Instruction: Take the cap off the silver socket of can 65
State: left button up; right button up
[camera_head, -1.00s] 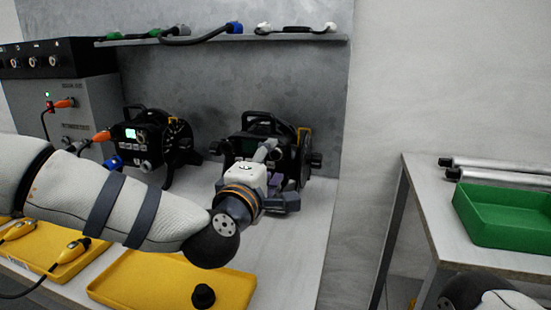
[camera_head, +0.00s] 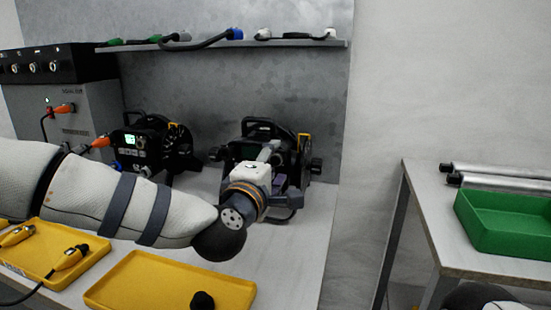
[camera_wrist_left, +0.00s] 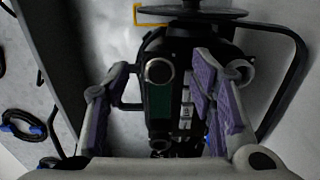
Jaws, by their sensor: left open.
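A black par can (camera_head: 297,160) stands at the back right of the bench, in front of the grey panel; its number is not readable. My left gripper (camera_head: 276,178) is right in front of it and hides much of its rear. In the left wrist view, my left gripper (camera_wrist_left: 162,68) is open, its purple-padded fingers on either side of the can's panel. A round silver-ringed socket (camera_wrist_left: 160,71) shows between the fingertips, above a dark green display (camera_wrist_left: 163,104). I cannot tell whether a cap covers it.
A second par can (camera_head: 150,145) with a lit display stands to the left. A yellow tray (camera_head: 130,290) at the front holds a black round piece (camera_head: 202,300). A shelf (camera_head: 290,42) with cables hangs above. A green bin (camera_head: 500,222) is on the right table.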

aim_at(275, 161)
pick_arm(q)
jog(key=shift+r, duration=0.1)
pick_arm(e)
jog(key=shift+w+r, duration=0.1)
dwell(0.4)
pick_arm(q)
grip_shut()
jog(key=shift+p+v, duration=0.75)
jog(key=shift+v, duration=0.85)
jog(key=shift+p+v, duration=0.5)
jog(key=shift+v, duration=0.95)
pick_arm(e)
jog(key=shift+w+r+t, duration=0.4)
jog(key=shift+w+r, duration=0.75)
jog(key=shift+r, duration=0.15)
